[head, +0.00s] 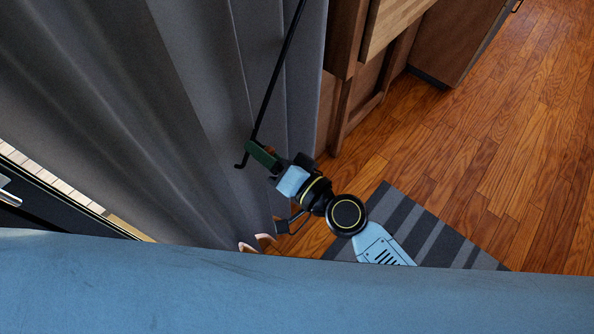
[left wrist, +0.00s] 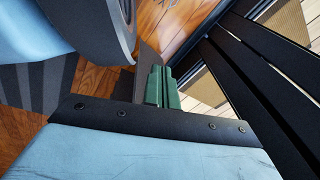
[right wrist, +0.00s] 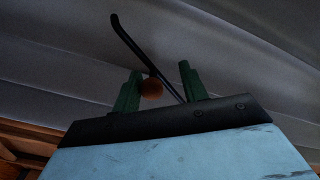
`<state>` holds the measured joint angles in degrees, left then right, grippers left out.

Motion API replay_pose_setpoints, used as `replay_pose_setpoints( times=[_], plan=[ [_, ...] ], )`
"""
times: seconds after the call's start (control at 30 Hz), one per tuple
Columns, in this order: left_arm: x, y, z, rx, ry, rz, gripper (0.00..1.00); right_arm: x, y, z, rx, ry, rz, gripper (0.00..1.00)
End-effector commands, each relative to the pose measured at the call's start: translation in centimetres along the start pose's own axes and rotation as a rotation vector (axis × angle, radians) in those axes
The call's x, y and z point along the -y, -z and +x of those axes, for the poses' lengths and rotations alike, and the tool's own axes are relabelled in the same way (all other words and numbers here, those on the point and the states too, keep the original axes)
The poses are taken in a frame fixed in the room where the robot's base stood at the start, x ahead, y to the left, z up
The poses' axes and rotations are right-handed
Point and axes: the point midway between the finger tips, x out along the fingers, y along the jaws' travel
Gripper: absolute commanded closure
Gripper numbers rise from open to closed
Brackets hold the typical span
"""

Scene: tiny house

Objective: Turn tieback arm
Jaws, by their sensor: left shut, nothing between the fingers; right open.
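A thin black rod with a bent end (head: 279,72), seemingly the tieback arm, runs down in front of the grey curtain in the head view. My right gripper (head: 263,155) is at its lower end, near the bend. In the right wrist view the rod (right wrist: 136,45) passes across the space between the two green fingers of the right gripper (right wrist: 160,68), which stand apart. An orange-brown rounded knob (right wrist: 151,88) shows beside the rod, near the left finger. Contact cannot be told. My left gripper (left wrist: 162,82) is shut and empty, seen only in the left wrist view.
The grey curtain (head: 120,90) hangs close behind the rod. Wooden cabinets (head: 345,60) stand right of it. The wood floor (head: 500,150) is open at the right, with a striped grey rug (head: 410,215). A black-framed glass door (left wrist: 255,75) is near the left gripper.

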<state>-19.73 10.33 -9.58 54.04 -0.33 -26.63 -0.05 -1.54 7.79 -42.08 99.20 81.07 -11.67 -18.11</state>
Motion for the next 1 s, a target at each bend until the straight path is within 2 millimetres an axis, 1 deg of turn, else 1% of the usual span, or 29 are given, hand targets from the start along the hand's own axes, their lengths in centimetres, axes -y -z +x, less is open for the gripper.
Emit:
replay_pose_setpoints(
  times=[0.17, 0.3, 0.4, 0.6, 0.8, 1.0],
  plan=[
    [0.0, 0.3, 0.1, 0.004, 0.000, -0.002, 1.00, -0.2, -0.1, -2.4, 0.002, -0.003, -0.002, 0.57],
    [0.3, 2.3, -0.5, -0.016, 0.006, -0.010, 1.00, -0.3, -0.2, -5.6, 0.003, -0.003, -0.001, 0.57],
    [0.5, 3.8, -1.1, -0.026, 0.008, -0.016, 1.00, -0.3, -0.2, -7.7, 0.002, -0.003, -0.002, 0.57],
    [0.8, 6.4, -2.5, -0.045, 0.013, -0.026, 1.00, -0.2, -0.2, -10.8, 0.003, -0.002, 0.000, 0.57],
    [1.1, 8.0, -3.9, -0.055, 0.016, -0.034, 1.00, -0.2, -0.1, -12.4, 0.001, -0.002, -0.001, 0.57],
    [1.2, 8.8, -4.6, -0.061, 0.018, -0.037, 1.00, -0.1, -0.1, -13.1, 0.001, -0.001, 0.001, 0.57]
  ],
)
